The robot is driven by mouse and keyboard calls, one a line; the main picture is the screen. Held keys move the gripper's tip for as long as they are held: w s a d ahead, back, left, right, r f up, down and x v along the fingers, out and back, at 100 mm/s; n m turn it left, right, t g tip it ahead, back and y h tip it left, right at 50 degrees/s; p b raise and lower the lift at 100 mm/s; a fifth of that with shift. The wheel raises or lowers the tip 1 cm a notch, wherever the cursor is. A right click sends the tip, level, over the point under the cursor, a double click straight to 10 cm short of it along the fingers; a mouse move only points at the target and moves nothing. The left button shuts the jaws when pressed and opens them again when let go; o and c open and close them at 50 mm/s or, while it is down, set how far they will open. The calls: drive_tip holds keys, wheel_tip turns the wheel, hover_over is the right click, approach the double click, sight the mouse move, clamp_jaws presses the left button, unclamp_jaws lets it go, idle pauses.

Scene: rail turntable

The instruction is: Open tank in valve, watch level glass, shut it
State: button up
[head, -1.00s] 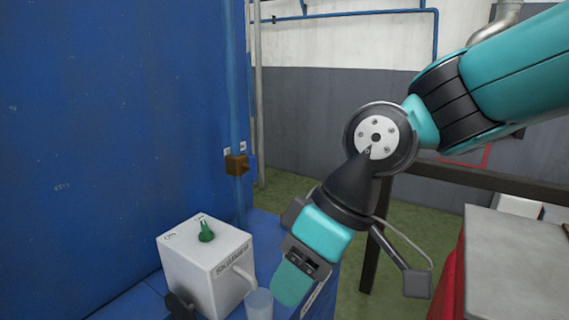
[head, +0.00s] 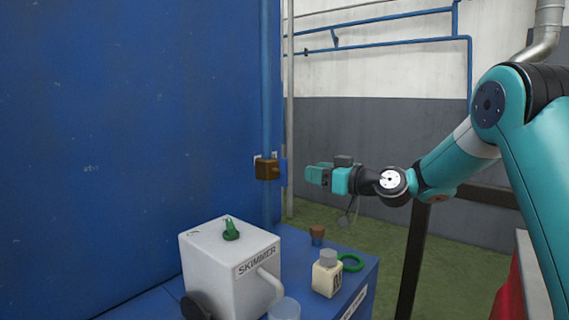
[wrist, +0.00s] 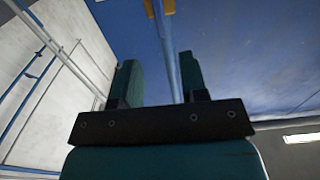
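A brown, brass-like valve body (head: 267,169) sits on a blue vertical pipe (head: 266,110) in front of the blue tank wall, with a blue piece (head: 283,172) on its right side, perhaps its handle. Small white tags show behind it, too small to read. My gripper (head: 309,174) points left at the valve's height, a short gap right of the blue piece in the picture. In the wrist view its two fingers (wrist: 159,78) stand apart with nothing held, and the pipe (wrist: 171,50) shows between them. I cannot make out a level glass for certain.
A white box marked SKIMMER (head: 228,268) with a green knob (head: 231,230) stands on the blue ledge below. A clear cup (head: 284,309), a capped bottle (head: 327,277), a green ring (head: 351,262) and a brown-topped jar (head: 317,235) are near it.

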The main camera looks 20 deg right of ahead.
sight(287, 166)
drive_tip(key=p+x, duration=0.2)
drive_tip(key=x, duration=0.8)
drive_tip(key=shift+w+a, duration=0.25)
drive_tip(key=shift+w, duration=0.05)
clamp_jaws()
